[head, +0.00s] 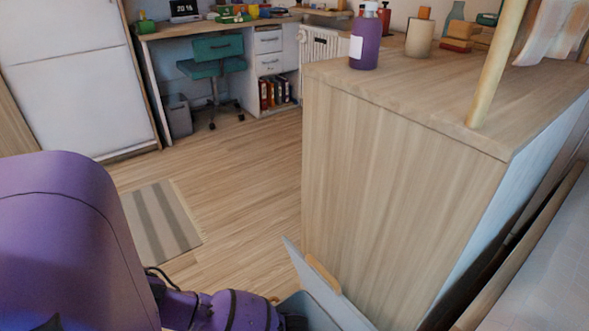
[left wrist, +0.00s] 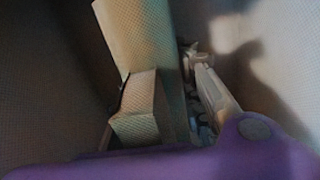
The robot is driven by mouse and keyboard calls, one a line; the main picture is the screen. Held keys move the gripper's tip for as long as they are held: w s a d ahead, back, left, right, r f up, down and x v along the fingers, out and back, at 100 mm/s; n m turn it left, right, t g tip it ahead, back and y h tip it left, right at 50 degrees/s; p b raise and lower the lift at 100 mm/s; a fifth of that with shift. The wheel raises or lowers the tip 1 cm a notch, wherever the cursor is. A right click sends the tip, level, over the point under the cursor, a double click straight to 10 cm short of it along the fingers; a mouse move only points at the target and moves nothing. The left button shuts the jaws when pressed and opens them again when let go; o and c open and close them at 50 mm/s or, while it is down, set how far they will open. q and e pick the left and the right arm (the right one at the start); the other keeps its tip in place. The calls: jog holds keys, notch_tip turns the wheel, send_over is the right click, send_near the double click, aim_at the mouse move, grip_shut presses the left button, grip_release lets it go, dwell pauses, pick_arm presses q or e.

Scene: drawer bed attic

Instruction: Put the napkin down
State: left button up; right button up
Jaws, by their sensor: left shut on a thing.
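My left gripper (left wrist: 178,80) shows in the left wrist view, shut on a thin, upright, pale thing (left wrist: 132,35) that looks like the napkin. Its lower part passes between the fingers, and the view is too dark to tell its folds. Dim, plain surfaces surround the gripper on both sides. In the head view my left arm reaches down to the bottom edge, beside an open grey-blue drawer (head: 325,297). The gripper and the held thing are hidden there. My right gripper is in neither view.
A wooden cabinet (head: 385,190) stands right of my left arm, with a purple bottle (head: 365,42) and a cream candle-like cylinder (head: 420,38) on top. A striped rug (head: 160,222) lies on the floor. A teal chair (head: 217,55) stands at the far desk. The middle floor is clear.

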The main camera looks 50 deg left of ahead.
pick_arm(q)
jog(key=o, duration=1.1)
jog(key=shift+f, duration=0.1)
jog(key=shift+o, duration=0.2)
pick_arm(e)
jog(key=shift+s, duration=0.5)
pick_arm(q)
notch_tip(320, 180, up, 8)
jog(key=p, duration=0.4)
notch_tip(320, 180, up, 4)
jog(key=shift+r+p, duration=0.15)
jog(key=shift+p, duration=0.8)
jog(key=shift+r, duration=0.1)
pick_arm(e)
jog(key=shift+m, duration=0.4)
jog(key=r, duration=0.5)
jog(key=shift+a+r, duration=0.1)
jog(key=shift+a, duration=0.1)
